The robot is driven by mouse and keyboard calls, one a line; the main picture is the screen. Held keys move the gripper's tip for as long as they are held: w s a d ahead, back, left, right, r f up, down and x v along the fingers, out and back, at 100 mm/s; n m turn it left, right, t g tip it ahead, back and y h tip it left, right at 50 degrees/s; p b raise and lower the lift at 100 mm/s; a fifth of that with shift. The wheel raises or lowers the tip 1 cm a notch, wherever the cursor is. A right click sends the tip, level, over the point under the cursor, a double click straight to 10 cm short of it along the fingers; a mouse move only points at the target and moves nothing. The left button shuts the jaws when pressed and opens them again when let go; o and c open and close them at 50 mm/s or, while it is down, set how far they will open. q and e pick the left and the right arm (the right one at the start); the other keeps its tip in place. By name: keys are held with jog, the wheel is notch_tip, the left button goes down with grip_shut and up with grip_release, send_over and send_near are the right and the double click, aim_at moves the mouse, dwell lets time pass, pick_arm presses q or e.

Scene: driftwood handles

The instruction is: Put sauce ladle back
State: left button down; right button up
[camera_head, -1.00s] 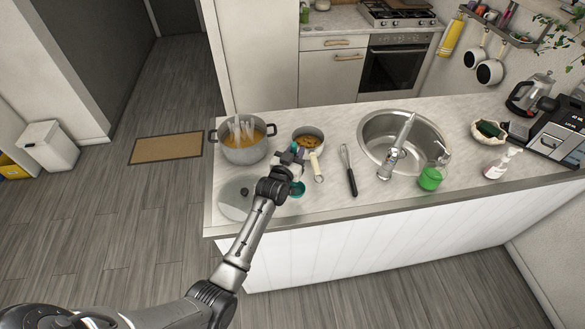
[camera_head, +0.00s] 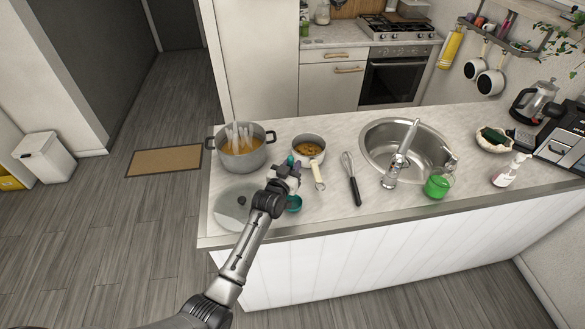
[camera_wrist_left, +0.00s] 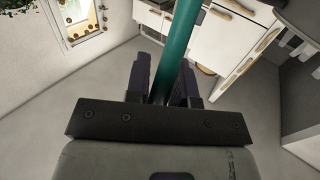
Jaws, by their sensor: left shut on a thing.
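The sauce ladle has a teal handle (camera_wrist_left: 183,38). My left gripper (camera_wrist_left: 163,85) is shut on this handle, which runs up between the two fingers in the left wrist view. In the head view my left gripper (camera_head: 288,170) is above the counter, just left of the small saucepan's handle. A teal ladle bowl (camera_head: 294,204) shows below and right of the gripper; I cannot tell whether it touches the counter. The saucepan (camera_head: 309,148) holds brown sauce. My right gripper is not in view.
A large pot (camera_head: 241,155) of orange liquid stands left of the saucepan. A glass lid (camera_head: 228,207) lies by my arm. A whisk (camera_head: 352,180), the sink (camera_head: 425,150) and a green container (camera_head: 437,184) are to the right.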

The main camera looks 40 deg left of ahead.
pick_arm(q)
jog(key=shift+f, duration=0.1)
jog(key=c, duration=1)
grip_release()
